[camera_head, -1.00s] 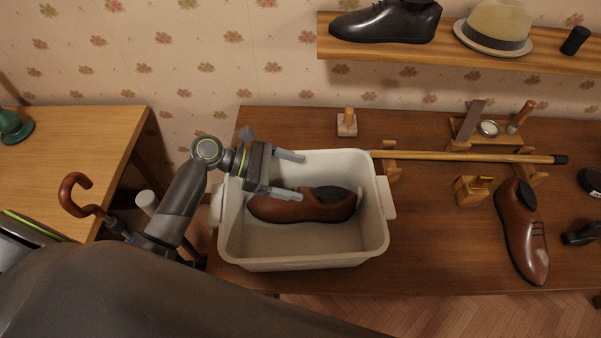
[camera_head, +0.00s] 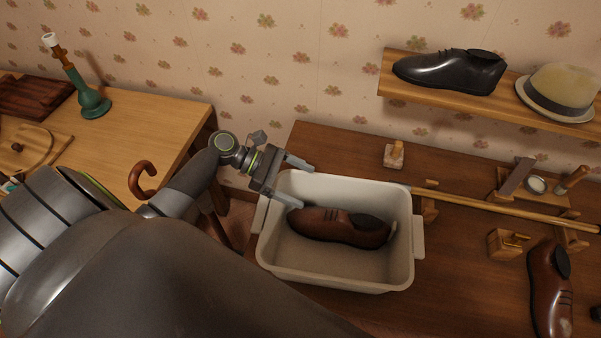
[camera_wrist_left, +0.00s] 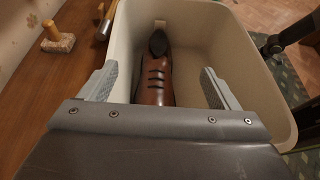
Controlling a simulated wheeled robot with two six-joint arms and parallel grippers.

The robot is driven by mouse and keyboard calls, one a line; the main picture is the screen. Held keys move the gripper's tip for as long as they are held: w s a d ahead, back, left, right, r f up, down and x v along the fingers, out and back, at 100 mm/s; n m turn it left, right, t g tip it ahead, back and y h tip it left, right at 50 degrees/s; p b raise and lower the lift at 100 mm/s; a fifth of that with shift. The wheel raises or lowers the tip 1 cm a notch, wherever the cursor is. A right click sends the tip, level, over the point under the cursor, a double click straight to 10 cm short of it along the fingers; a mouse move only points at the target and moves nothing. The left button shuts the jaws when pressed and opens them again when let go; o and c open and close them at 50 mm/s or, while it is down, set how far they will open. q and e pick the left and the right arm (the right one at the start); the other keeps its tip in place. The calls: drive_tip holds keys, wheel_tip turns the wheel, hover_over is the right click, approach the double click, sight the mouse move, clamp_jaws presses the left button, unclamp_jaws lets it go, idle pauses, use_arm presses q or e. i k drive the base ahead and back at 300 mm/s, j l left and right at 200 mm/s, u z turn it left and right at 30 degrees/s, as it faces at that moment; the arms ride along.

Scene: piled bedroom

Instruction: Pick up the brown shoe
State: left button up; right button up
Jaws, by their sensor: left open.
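A brown shoe (camera_head: 340,227) lies in a white tub (camera_head: 406,265) on the dark wooden table. In the left wrist view the shoe (camera_wrist_left: 154,82) lies lengthwise between the fingers, with the tub (camera_wrist_left: 262,75) around it. My left gripper (camera_head: 294,184) is open and empty at the tub's left side. Its two fingers (camera_wrist_left: 165,85) are apart and do not touch the shoe in the wrist view. Another brown shoe (camera_head: 549,295) stands on the table at the far right. My right gripper is not in view.
A wooden cane (camera_head: 500,209) rests on stands right of the tub. A shelf (camera_head: 450,103) above holds a black shoe (camera_head: 450,72) and a hat (camera_head: 560,92).

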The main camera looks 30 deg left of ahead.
sight(547, 264)
drive_tip(key=k, duration=1)
